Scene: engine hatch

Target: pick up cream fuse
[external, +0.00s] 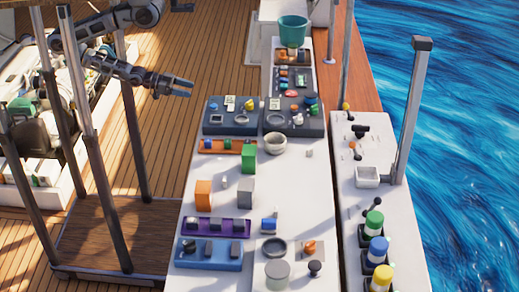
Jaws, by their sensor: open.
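My gripper (190,88) hangs over the wooden deck, left of the white counter and apart from everything on it. Its jaws are open, with nothing seen between them. I cannot tell for sure which thing is the cream fuse. A small pale piece (309,153) lies alone on the counter, right of the cream bowl (275,144). Another small pale piece (225,183) sits between the orange and green blocks. Pale items also lie in the dark trays at the far end, too small to name.
The white counter (310,195) holds a dark tray (207,128), a purple tray (190,234), a blue tray (215,262), a green block (248,159), an orange block (203,194) and a grey block (245,193). A teal bucket (293,32) stands at the far end.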

